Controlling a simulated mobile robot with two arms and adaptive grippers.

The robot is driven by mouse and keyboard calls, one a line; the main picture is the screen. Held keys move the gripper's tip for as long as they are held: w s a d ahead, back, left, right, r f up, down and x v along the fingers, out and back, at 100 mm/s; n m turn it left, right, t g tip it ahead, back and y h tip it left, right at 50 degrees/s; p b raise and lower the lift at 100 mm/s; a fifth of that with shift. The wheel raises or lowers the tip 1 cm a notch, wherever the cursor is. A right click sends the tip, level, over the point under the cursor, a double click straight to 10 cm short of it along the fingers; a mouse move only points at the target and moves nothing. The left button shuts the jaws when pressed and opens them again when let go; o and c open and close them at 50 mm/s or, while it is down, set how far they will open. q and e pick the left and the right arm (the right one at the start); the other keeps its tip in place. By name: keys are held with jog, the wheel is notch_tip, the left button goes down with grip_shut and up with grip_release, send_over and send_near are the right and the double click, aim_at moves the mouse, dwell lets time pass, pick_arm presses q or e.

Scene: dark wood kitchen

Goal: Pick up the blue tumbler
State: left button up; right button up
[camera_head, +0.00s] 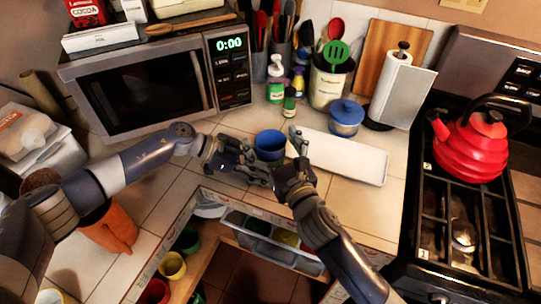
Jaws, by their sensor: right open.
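The blue tumbler (269,143) stands on the tiled counter in front of the microwave, its open top facing up. Its lower part is partly hidden by my grippers. My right gripper (288,155) is open at the tumbler's right and near side, with one finger rising beside its right edge. Whether it touches the tumbler cannot be told. My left gripper (250,170) is at the tumbler's near left, close to the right gripper. Its fingers overlap dark parts there, so its opening is unclear.
A white tray (345,160) lies just right of the tumbler, with a blue lidded pot (345,119) behind it. Small bottles (289,102) stand behind. The microwave (150,90) is at back left, the red kettle (468,145) on the stove at right. An open drawer (270,245) is below.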

jog(key=shift+w+a, duration=0.15)
jog(key=shift+w, duration=0.1)
jog(key=c, duration=1.3)
jog(key=shift+c, duration=0.2)
jog(key=shift+r, duration=0.1)
notch_tip(320, 180, up, 10)
pick_arm(q)
jog(key=o, duration=0.9)
jog(key=shift+c, duration=0.2)
